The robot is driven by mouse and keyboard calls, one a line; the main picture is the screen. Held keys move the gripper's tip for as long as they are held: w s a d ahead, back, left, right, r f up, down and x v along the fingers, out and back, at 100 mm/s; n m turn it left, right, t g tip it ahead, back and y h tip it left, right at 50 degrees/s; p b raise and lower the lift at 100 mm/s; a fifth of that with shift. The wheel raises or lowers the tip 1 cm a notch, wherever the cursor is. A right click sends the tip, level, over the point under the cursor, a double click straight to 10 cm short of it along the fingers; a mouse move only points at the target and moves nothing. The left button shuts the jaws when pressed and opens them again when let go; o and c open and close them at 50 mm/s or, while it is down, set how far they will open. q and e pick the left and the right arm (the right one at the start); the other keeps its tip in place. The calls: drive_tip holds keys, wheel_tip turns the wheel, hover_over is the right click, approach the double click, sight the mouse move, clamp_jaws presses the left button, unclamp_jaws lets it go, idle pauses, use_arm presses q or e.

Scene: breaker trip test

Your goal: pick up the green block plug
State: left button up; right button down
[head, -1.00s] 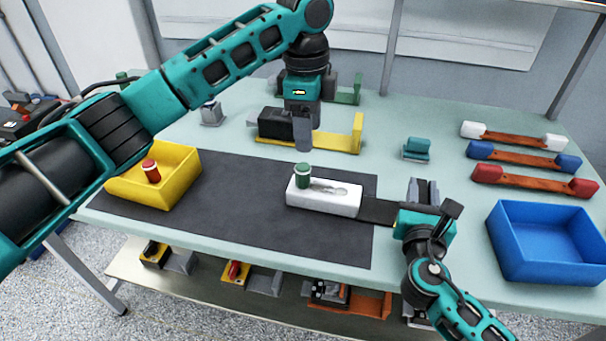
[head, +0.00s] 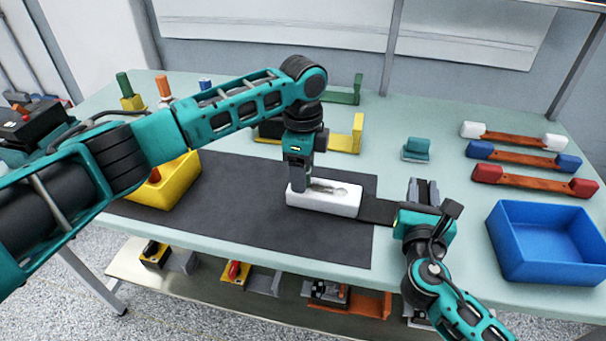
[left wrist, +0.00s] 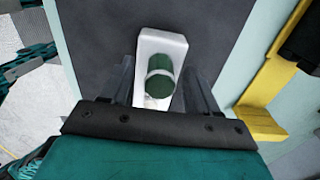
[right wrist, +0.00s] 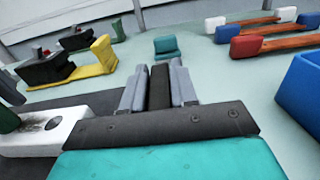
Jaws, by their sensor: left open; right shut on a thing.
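The green block plug (left wrist: 160,76) is a short green cylinder with a pale band, standing in the white block (left wrist: 158,47) on the dark mat. In the head view my left gripper (head: 299,186) hides the plug above the left end of the white block (head: 335,200). In the left wrist view my left gripper is open, with one finger on each side of the plug and gaps visible. My right gripper (head: 423,190) is shut on a dark bar (right wrist: 160,86) beside the white block. A dark strip (head: 379,210) runs from the block towards that gripper.
A yellow bin (head: 165,195) stands left, partly behind my left arm. A blue bin (head: 548,240) stands right. Several red, blue and white-ended bars (head: 525,160) lie behind it. A yellow-based fixture (head: 345,142) stands behind the block. The mat's front (head: 270,235) is clear.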

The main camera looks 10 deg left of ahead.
use_arm(q)
drive_tip(key=shift+f, duration=0.3)
drive_tip(key=shift+c, duration=0.4)
drive_tip(key=shift+r, duration=0.1)
clamp_jaws()
